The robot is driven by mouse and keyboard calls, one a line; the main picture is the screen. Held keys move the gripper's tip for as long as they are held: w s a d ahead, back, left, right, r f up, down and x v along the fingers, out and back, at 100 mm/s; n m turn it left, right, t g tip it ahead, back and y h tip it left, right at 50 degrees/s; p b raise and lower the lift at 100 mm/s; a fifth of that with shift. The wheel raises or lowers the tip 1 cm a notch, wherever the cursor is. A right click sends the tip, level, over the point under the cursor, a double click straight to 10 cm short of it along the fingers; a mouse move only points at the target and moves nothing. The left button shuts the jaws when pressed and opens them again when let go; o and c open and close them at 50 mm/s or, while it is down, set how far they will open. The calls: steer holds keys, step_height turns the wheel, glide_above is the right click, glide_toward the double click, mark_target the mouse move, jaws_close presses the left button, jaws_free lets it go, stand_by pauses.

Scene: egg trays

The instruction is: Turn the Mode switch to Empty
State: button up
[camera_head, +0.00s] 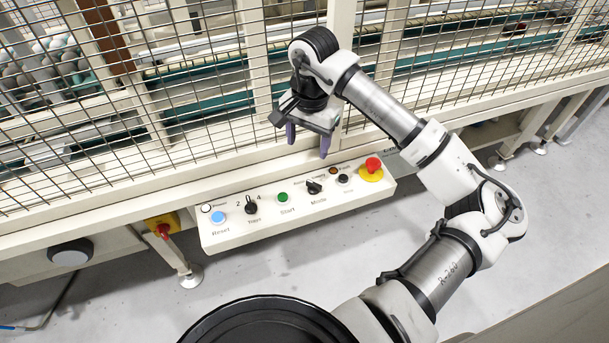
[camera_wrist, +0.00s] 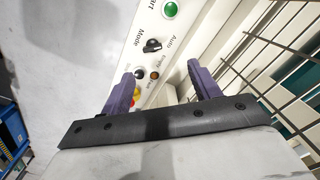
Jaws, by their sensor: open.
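The Mode switch (camera_head: 314,187) is a black rotary knob on the white control panel (camera_head: 225,235), with small labels around its upper side. It also shows in the wrist view (camera_wrist: 152,45), beside the words Mode, Auto and Empty. The knob looks turned toward the upper left in the head view, but its exact setting is too small to tell. My gripper (camera_head: 308,145) has two purple fingers, apart and empty. It hangs above and behind the panel, clear of the knob. In the wrist view the fingertips (camera_wrist: 160,72) lie below the knob.
A green Start button (camera_head: 282,197), a Tray switch (camera_head: 251,206) and a blue Reset button (camera_head: 217,217) lie left of the knob. A black button (camera_head: 343,179), an orange lamp (camera_head: 333,170) and a red emergency stop (camera_head: 372,164) lie right. A wire fence (camera_head: 200,105) stands behind.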

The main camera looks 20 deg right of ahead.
mark_target(314, 183)
steer(key=f, duration=0.4)
steer(key=d+f+p, duration=0.1)
steer(key=f, duration=0.4)
steer(key=f+p, duration=0.1)
steer(key=f, duration=0.4)
steer(key=shift+s+d, duration=0.2)
steer(key=shift+d, duration=0.15)
steer(key=shift+r, duration=0.1)
steer(key=c, duration=1)
